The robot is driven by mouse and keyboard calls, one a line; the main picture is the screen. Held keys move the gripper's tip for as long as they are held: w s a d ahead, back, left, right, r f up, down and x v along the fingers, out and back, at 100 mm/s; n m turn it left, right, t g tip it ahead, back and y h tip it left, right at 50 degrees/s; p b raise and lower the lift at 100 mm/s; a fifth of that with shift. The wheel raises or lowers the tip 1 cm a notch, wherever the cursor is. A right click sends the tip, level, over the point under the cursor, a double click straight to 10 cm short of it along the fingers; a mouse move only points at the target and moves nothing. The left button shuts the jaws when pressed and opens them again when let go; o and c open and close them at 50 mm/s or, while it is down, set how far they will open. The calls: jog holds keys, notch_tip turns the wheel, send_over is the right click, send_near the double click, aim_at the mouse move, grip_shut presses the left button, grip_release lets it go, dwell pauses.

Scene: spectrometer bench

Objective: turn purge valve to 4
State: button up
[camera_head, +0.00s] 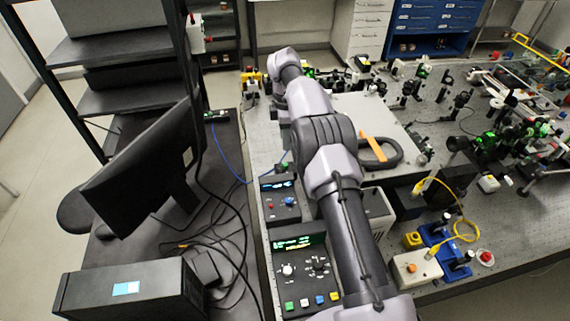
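My arm (322,140) reaches from the bottom right of the head view up to the far left part of the bench. Its far end (284,58) is beside a small yellow and black fitting (252,77) at the bench's back left corner. The fingers of my gripper are too small or hidden to make out, so I cannot tell if they are open or shut. I cannot pick out the purge valve or its numbers for sure. It may be small, or hidden behind my arm.
Two control boxes with lit displays (298,243) stand left of my arm. A white plate (372,118) with a black and orange handle (378,152) lies right of it. Many optics (497,145) crowd the right. A monitor (140,165) and loose cables are at left.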

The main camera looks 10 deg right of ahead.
aim_at(285, 164)
notch_tip(285, 164, down, 12)
jog(key=shift+r+b, duration=0.2)
jog(key=shift+b, duration=0.65)
grip_shut()
